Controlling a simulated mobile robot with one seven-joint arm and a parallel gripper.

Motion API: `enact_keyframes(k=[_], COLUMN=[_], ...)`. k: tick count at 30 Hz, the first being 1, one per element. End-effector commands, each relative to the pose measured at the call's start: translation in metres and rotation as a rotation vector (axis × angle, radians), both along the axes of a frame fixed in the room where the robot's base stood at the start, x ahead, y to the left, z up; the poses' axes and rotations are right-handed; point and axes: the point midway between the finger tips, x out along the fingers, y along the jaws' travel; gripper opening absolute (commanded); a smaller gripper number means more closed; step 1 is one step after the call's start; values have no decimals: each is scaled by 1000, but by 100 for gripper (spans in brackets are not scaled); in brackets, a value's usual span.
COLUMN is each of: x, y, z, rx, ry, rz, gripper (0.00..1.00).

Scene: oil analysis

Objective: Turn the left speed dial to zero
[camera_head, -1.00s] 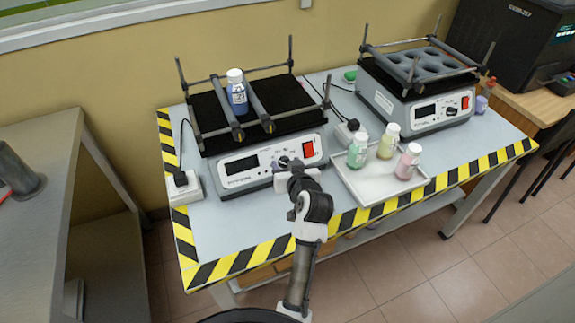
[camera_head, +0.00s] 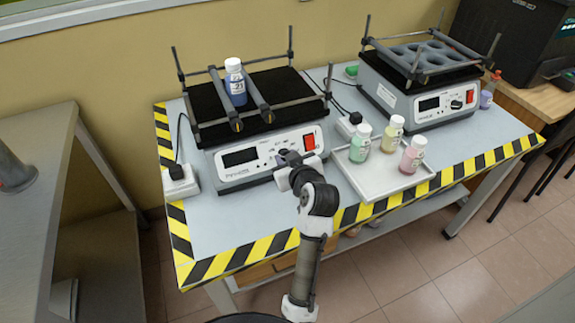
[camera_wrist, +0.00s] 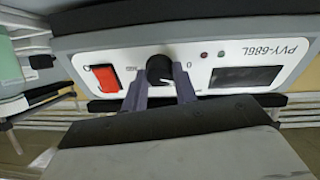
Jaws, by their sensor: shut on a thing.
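The left shaker (camera_head: 262,155) stands on the table with its front panel facing me. Its black speed dial (camera_wrist: 159,70) shows in the wrist view between the red switch and the dark display; the picture there is upside down. My gripper (camera_wrist: 160,85) has one finger on each side of the dial and is shut on it. A white mark shows on the dial's edge, near its lower side in this view. In the head view my gripper (camera_head: 288,160) hides the dial.
A white tray (camera_head: 372,188) with three bottles stands close to the right of my arm. A second shaker (camera_head: 425,100) stands further right. A power socket (camera_head: 180,183) lies at left.

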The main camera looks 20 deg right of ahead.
Motion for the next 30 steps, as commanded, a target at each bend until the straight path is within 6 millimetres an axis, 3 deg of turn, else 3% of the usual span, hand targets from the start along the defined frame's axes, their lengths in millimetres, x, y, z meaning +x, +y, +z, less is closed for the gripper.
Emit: enact_keyframes(k=[15,30], x=[0,0], y=[-2,-2], z=[-2,0], rx=[-280,-325], ry=[-10,-12], rz=[144,169], gripper=[5,5])
